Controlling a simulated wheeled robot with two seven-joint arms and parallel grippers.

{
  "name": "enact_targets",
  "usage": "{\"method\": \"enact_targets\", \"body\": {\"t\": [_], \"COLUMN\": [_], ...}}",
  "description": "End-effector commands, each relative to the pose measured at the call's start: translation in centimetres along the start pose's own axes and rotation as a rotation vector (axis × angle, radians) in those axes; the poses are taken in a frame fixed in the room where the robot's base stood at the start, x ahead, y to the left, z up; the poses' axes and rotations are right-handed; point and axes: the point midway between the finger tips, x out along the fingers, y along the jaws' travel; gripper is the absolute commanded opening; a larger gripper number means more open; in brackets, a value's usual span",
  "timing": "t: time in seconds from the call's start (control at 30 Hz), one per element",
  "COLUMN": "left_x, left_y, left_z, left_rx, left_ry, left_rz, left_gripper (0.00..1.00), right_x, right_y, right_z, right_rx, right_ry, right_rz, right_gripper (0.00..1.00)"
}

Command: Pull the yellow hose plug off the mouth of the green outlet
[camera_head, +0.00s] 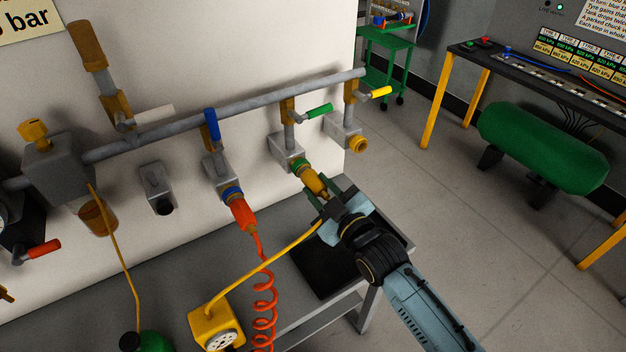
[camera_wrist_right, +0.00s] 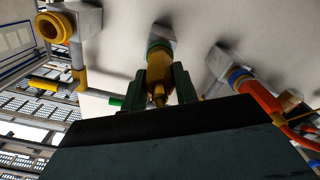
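The yellow hose plug (camera_head: 314,182) sits on the mouth of the green-ringed outlet (camera_head: 298,166), below the green-handled valve. In the right wrist view the plug (camera_wrist_right: 159,70) points straight up into the green ring (camera_wrist_right: 158,44). My right gripper (camera_head: 328,196) has come in from the lower right. Its two dark green fingers (camera_wrist_right: 160,84) lie along both sides of the plug and appear closed on it. The gripper hides the plug's rear end in the head view. My left gripper does not show.
A red plug (camera_head: 243,213) with a coiled red hose sits on the blue-ringed outlet to the left. A yellow hose (camera_head: 265,262) runs from near my right gripper to a yellow gauge box (camera_head: 214,325). A bare yellow outlet (camera_head: 358,144) is at the right. The grey bench (camera_head: 180,262) lies below.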

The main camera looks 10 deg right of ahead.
Motion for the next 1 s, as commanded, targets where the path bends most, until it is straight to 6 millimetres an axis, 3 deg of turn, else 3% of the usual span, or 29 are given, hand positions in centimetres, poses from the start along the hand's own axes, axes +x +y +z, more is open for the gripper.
{"method": "enact_targets", "body": {"t": [0.03, 0.17, 0.2, 0.4, 1.0], "left_x": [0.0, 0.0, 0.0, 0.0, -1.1], "left_y": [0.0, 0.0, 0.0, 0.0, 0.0], "left_z": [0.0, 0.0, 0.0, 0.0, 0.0], "left_rx": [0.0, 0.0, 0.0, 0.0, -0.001], "left_ry": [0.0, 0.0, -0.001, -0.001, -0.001], "left_rz": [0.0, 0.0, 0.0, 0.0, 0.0], "left_gripper": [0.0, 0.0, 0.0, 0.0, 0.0], "right_x": [0.0, 0.0, 0.0, 0.0, -1.6], "right_y": [0.0, 0.0, 0.0, 0.0, 0.1], "right_z": [0.0, 0.0, -0.1, 0.0, 0.0], "right_rx": [0.0, 0.0, 0.0, 0.0, -0.001], "right_ry": [0.0, 0.0, 0.001, 0.001, 0.0], "right_rz": [0.0, 0.0, 0.001, 0.001, 0.0], "right_gripper": [0.22, 0.05, 0.28, 0.02, 0.01]}}
